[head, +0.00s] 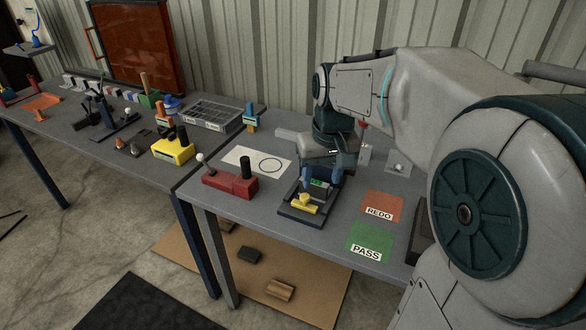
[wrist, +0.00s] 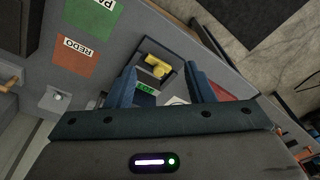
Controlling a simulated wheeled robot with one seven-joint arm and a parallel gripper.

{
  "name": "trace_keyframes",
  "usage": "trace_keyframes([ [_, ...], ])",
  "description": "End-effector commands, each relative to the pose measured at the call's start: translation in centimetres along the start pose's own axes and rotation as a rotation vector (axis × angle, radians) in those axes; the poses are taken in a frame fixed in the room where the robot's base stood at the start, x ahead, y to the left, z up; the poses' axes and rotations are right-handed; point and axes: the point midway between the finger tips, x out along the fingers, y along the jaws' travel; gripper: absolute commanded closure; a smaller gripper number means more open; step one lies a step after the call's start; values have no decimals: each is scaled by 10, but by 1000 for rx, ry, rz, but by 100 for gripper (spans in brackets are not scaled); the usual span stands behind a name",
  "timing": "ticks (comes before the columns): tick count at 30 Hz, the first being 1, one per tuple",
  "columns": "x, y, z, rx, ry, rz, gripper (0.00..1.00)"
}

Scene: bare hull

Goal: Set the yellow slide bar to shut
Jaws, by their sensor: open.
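The yellow slide bar (head: 304,204) lies at the near end of a dark blue fixture (head: 312,219) on the right table, with a raised yellow knob on it. A small green display sits on the fixture behind the bar. In the wrist view the yellow slide bar (wrist: 155,68) shows between and beyond my fingers, with the green display nearer. My gripper (head: 321,182) is open, its blue fingers spread over the rear part of the fixture. It also shows in the wrist view (wrist: 161,76), with nothing held. I cannot tell the finger height or any contact.
A red block with a white-knobbed lever (head: 230,185) stands left of the fixture. A green PASS card (head: 369,243) and an orange REDO card (head: 382,207) lie to the right. A white sheet with a circle (head: 257,161) lies behind. Bare tabletop surrounds the fixture's front.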

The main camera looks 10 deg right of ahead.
Motion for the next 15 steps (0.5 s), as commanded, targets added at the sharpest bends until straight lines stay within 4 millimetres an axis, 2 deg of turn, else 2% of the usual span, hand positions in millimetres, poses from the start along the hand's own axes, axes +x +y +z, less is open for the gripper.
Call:
trace_keyframes([
  [1,6,1,-20,-10,-22,-1,52],
  [6,26,6,-74,-41,-77,5,52],
  [10,42,8,-103,-61,-110,12,52],
  [15,55,9,-124,-78,-134,18,52],
])
